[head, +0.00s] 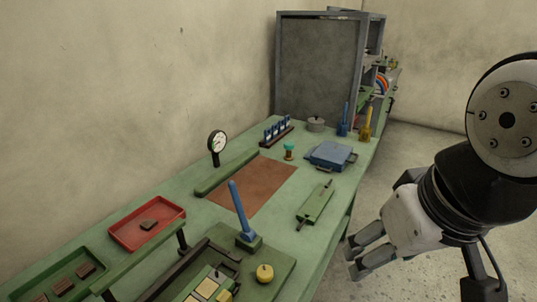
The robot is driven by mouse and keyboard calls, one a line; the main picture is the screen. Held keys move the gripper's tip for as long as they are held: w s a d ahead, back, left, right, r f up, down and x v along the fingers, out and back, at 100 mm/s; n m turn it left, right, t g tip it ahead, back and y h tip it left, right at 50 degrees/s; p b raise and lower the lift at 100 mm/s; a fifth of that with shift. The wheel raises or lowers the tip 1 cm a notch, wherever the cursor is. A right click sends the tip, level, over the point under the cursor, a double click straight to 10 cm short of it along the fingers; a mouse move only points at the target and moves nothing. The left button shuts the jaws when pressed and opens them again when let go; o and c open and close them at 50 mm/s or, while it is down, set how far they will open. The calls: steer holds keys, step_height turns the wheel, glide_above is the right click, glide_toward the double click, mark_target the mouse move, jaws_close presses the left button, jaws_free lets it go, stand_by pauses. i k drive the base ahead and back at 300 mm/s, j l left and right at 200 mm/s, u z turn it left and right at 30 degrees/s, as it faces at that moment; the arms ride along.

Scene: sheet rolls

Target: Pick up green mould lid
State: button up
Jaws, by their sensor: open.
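A flat green piece (315,203) with dark handles at both ends lies near the front edge of the green bench. It looks like the mould lid, but I cannot be sure from this view. My gripper (354,258) is open and empty. It is to the lower right of the green piece, beyond the bench's front edge, and clearly apart from it. Its fingers point left toward the bench.
A blue case (330,156) stands behind the green piece. Grey floor (410,160) is clear right of the bench.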

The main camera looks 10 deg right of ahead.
mark_target(310, 211)
steer(key=i+l+u, duration=0.1)
steer(key=l, duration=0.25)
steer(key=i+l+u, duration=0.15)
steer(key=l, duration=0.25)
steer(key=i+l+u, duration=0.1)
steer(key=i+l, duration=0.2)
steer(key=i+l+u, duration=0.1)
steer(key=l, duration=0.4)
